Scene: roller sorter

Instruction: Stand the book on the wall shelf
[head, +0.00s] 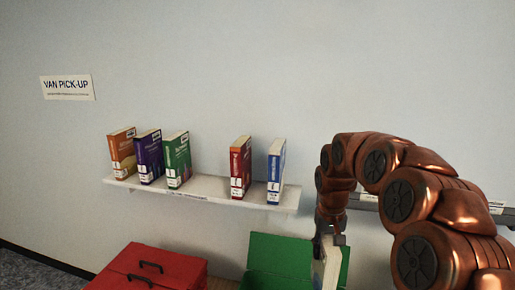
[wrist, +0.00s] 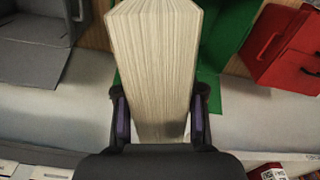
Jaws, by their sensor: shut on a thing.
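The book (wrist: 152,70) is between the two fingers of my gripper (wrist: 160,118) in the wrist view, its pale page edges facing the camera. My gripper is shut on it. In the head view the book (head: 328,268) hangs below my gripper (head: 328,238), in front of the green bin, with its lower part cut off by the frame. The wall shelf (head: 212,187) is to the left of and higher than the book. Orange, purple and green books stand at its left, and a red book (head: 240,167) and a blue book (head: 276,171) at its right. A gap lies between the green and red books.
A green bin (head: 270,250) stands below the shelf's right end. A red lidded box (head: 150,270) is at the lower left. A grey bin (wrist: 30,60) shows at the wrist view's left. Another grey shelf (head: 365,200) lies behind my arm. The wall above the shelf is clear.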

